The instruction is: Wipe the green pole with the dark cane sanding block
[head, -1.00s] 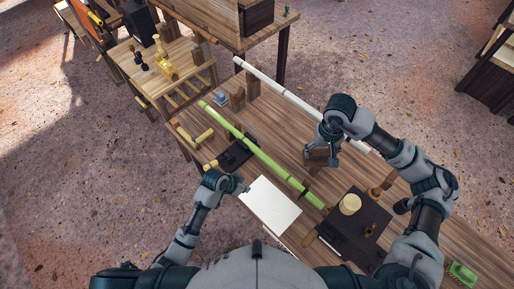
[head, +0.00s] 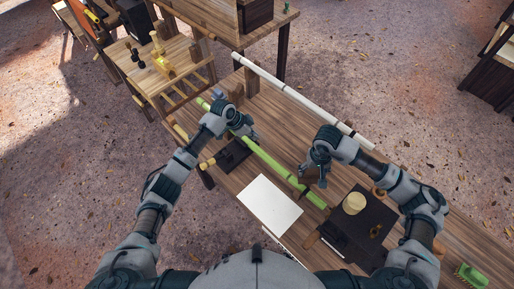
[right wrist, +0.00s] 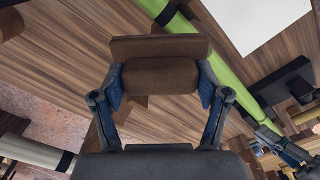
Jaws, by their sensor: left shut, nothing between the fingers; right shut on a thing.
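The green pole (head: 268,160) lies slantwise along the wooden bench, with dark bands on it. It also crosses the upper right of the right wrist view (right wrist: 238,72). My right gripper (head: 316,180) is shut on the brown sanding block (right wrist: 158,62), held across its fingertips. In that view the block appears beside the pole; whether they touch is unclear. In the head view the block is largely hidden by the gripper. My left gripper (head: 246,130) is over the far part of the pole, shut and empty. Whether it touches the pole is unclear.
A white sheet (head: 268,207) lies on the bench in front of the pole. A dark board (head: 368,232) with a round cream pot (head: 354,203) is at right. A white pole (head: 285,88) runs behind. A dark rest (head: 235,157) is under my left gripper. A green brush (head: 471,275) is far right.

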